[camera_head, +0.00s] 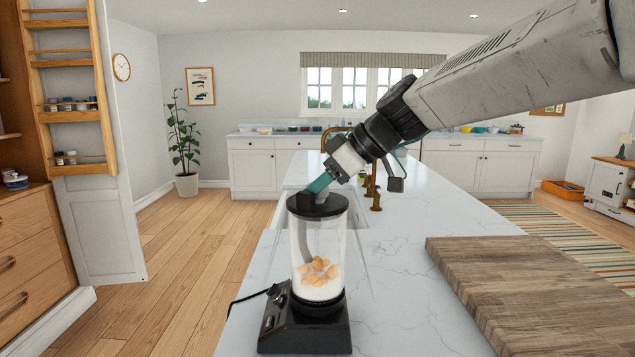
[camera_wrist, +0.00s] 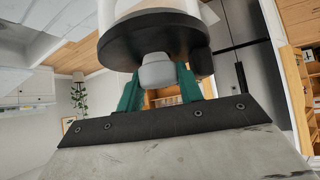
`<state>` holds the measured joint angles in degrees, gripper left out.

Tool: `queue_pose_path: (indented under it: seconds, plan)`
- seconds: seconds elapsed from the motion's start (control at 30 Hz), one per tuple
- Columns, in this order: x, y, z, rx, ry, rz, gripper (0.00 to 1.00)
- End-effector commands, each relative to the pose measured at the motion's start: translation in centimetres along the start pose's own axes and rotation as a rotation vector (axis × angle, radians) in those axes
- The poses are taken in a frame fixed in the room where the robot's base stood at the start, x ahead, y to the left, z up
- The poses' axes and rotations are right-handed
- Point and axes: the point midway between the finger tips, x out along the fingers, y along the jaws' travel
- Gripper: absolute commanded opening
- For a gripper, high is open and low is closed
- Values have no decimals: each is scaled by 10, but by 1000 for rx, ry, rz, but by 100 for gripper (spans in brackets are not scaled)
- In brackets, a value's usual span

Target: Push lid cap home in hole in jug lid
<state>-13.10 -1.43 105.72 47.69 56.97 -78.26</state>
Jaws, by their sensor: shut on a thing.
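The jug (camera_head: 318,245) is a clear blender jar with orange pieces and white stuff at its bottom, standing upright on a black base (camera_head: 305,328). Its black jug lid (camera_head: 318,207) covers the top; the lid also fills the upper part of the wrist view (camera_wrist: 150,38). My gripper (camera_head: 318,186) reaches down at a slant from the upper right, its teal fingers just above the lid. In the wrist view the fingers are shut on the pale grey lid cap (camera_wrist: 158,74), which is against the lid. The hole is hidden, so its depth there cannot be told.
The jug stands on a white marble counter (camera_head: 400,270). A thick wooden board (camera_head: 540,285) lies to the right. A brass tap (camera_head: 376,192) and sink are behind the jug. A black cord (camera_head: 247,297) runs left from the base.

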Motion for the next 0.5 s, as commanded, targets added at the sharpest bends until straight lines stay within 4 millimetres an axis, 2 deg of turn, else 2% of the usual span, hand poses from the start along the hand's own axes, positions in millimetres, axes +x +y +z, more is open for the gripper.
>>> queue_pose_path:
  seconds: [0.1, 0.13, 0.2, 0.5]
  plan:
    - [2, 0, 2, 1, -1, -1, 15]
    - [2, 0, 2, 0, 0, 0, 45]
    - [2, 0, 2, 0, -1, -1, 62]
    - [0, 0, 3, 1, -3, -3, 62]
